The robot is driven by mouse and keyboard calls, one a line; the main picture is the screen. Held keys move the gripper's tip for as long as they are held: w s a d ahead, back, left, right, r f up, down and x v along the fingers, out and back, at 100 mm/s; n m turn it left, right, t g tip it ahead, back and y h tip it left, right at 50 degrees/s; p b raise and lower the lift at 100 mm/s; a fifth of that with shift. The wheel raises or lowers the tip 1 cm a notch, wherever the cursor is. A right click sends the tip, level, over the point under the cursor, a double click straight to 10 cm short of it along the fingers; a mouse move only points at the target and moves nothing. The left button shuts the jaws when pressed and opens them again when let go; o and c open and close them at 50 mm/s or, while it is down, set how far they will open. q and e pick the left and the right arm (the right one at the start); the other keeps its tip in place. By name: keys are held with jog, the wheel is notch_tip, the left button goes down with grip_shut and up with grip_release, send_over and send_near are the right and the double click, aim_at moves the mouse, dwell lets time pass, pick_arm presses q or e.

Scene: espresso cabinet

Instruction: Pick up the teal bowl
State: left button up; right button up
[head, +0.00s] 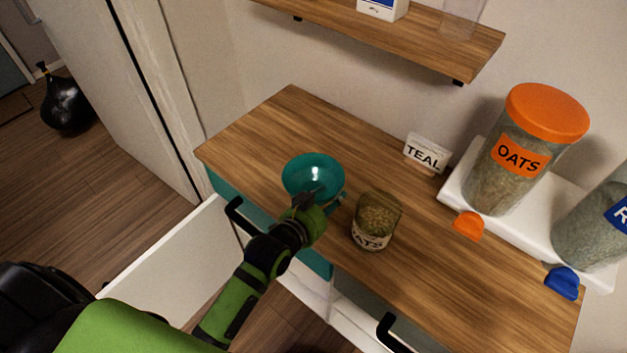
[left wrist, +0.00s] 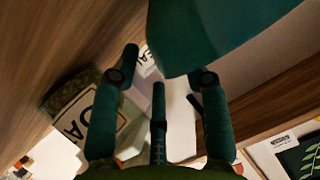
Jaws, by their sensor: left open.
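The teal bowl (head: 305,172) stands upright on the wooden cabinet top, near its front edge, and looks empty inside. My left gripper (head: 325,198) is at the bowl's near right side, fingers open. In the left wrist view the bowl (left wrist: 215,30) fills the top. One finger of my left gripper (left wrist: 165,66) overlaps the bowl and the other is left of it, so part of the bowl's edge lies between them in the picture. I cannot tell whether they touch. My right gripper is not in view.
A small jar labelled oats (head: 378,215) stands close right of the gripper. A TEAL sign (head: 426,153) stands behind. Right are a large orange-lidded oats jar (head: 515,145), a white riser (head: 456,190), and orange (head: 468,225) and blue (head: 563,282) scoops. A wooden shelf (head: 430,38) hangs above.

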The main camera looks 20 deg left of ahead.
pick_arm(q)
jog(key=shift+x, duration=1.45)
grip_shut()
jog(key=shift+r, duration=0.1)
notch_tip(320, 180, up, 10)
jog(key=shift+f, duration=0.1)
jog(key=shift+s+a+f, duration=0.1)
jog(key=shift+a, duration=0.2)
jog(key=s+a+m+h, duration=0.1)
jog(key=a, duration=0.1)
jog(key=s+a+m+g+h, duration=0.1)
jog(key=s+a+h, duration=0.1)
jog(key=shift+s+m+b, duration=0.1)
jog(key=shift+m+b, duration=0.2)
jog(key=shift+b, duration=0.1)
jog(key=s+a+r+m+g+h, duration=0.1)
jog(key=s+r+m+g+h, duration=0.3)
jog(key=s+r, duration=0.3)
jog(key=shift+s+a+m+h, duration=0.25)
jog(key=shift+s+m+h, duration=0.35)
jog(key=shift+m, duration=0.2)
